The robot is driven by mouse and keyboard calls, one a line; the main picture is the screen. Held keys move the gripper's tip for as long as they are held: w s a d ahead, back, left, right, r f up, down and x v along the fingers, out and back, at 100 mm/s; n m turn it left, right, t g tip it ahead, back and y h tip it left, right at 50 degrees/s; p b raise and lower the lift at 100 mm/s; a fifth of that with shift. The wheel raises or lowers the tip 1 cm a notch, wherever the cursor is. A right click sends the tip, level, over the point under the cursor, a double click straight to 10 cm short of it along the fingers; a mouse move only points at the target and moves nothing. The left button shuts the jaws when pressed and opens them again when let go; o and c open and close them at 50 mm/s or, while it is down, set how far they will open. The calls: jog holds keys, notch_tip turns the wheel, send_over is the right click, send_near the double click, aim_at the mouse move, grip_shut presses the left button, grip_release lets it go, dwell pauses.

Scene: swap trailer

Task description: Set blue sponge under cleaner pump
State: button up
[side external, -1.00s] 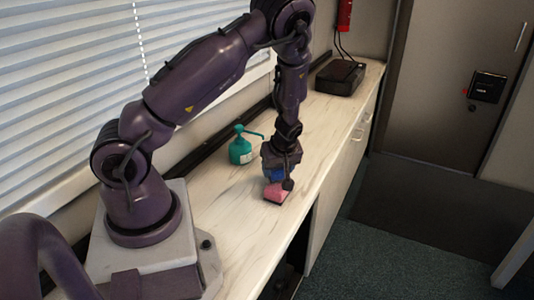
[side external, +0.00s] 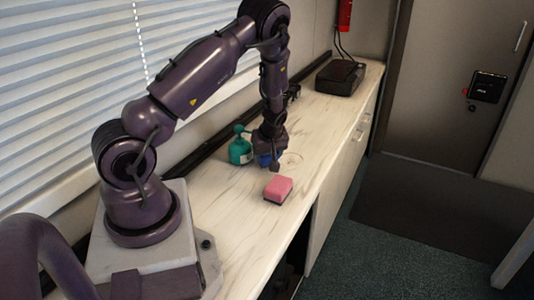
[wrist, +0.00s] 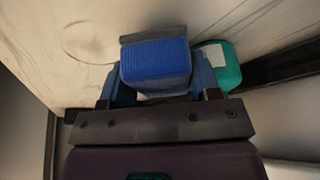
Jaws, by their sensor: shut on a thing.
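The blue sponge (wrist: 156,62) is held between the fingers of my gripper (wrist: 158,92) in the wrist view. In the side view only a bit of the blue sponge (side external: 264,160) shows below my gripper (side external: 266,160). The teal cleaner pump bottle (side external: 240,150) stands upright on the counter, just left of my gripper. Its nozzle is mostly hidden behind my gripper. In the wrist view the teal bottle (wrist: 226,72) is right of the sponge, partly hidden. I cannot tell whether the sponge touches the counter.
A pink sponge (side external: 279,188) with a dark underside lies on the counter (side external: 235,215) near its front edge. A black box (side external: 340,76) stands at the far end. A dark rail runs along the window side.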

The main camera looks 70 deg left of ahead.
jog(key=shift+f, duration=0.6)
jog(key=o, duration=1)
jog(key=shift+c, duration=0.2)
jog(key=shift+r, duration=0.3)
jog(key=d+r+m+t+h, duration=0.1)
jog(key=d+r+m, duration=0.1)
jog(key=d+r, duration=0.65)
jog(key=d+r+m+t+h, duration=0.15)
jog(key=d+r, duration=0.35)
jog(key=r, duration=0.6)
jog(key=s+d+r+m+t+h, duration=0.1)
jog(key=s+d+r+m, duration=0.5)
jog(key=d+m, duration=0.1)
jog(key=s+d+r+m+t+h, duration=0.1)
jog(key=s+d+r+m+t, duration=0.1)
jog(key=s+d+r+m, duration=0.3)
jog(key=d+r+m, duration=0.1)
jog(key=d+m, duration=0.1)
jog(key=d, duration=0.2)
jog(key=shift+s+d+r, duration=0.15)
jog(key=shift+s+r, duration=0.1)
jog(key=shift+s, duration=0.15)
